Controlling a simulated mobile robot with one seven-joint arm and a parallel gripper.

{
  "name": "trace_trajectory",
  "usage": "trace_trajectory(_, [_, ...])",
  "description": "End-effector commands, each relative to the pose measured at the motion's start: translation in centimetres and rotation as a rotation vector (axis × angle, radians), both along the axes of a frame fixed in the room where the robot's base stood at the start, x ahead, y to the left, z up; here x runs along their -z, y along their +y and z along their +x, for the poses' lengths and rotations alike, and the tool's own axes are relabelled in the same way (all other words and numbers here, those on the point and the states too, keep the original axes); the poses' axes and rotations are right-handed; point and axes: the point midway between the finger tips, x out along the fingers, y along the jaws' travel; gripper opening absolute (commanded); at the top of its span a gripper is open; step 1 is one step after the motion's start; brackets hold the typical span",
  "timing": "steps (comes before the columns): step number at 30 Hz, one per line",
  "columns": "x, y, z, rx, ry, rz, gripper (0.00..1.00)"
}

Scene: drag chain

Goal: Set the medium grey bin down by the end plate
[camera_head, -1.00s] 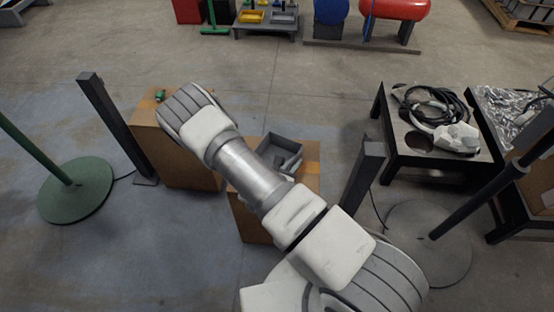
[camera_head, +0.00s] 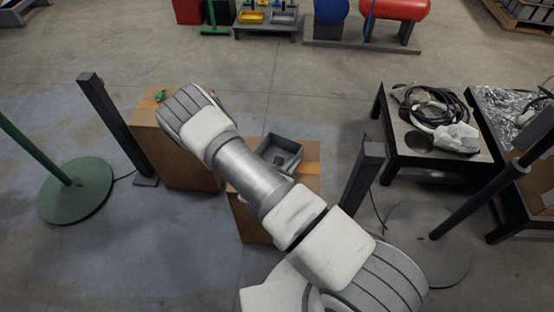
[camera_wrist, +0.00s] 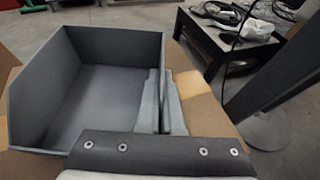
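The medium grey bin (camera_head: 286,142) is an open-topped box on top of a brown taped carton, partly hidden by my arm in the head view. In the wrist view the bin (camera_wrist: 108,85) fills the left and middle and looks empty. My gripper (camera_wrist: 162,103) is at its right wall. The fingers are close together, one on each side of that wall, and look shut on it. The bin seems to rest on the carton. I cannot pick out the end plate.
A taller carton (camera_head: 185,165) with a small green item stands left. Dark posts (camera_head: 118,125) (camera_head: 362,175) flank the cartons. A black table (camera_head: 400,150) with cables stands right. A green round base (camera_head: 75,195) lies far left. Open floor lies behind.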

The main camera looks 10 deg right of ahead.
Motion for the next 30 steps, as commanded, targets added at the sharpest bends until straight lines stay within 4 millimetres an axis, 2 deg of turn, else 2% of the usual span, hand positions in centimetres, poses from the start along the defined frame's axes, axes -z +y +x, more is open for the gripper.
trace_trajectory(21, [-0.2,0.0,0.0,0.0,-0.001,0.0,0.0])
trace_trajectory(26, [-1.3,0.0,0.0,0.0,-0.001,0.0,0.0])
trace_trajectory(30, [-3.6,0.0,0.1,0.001,-0.002,0.001,0.0])
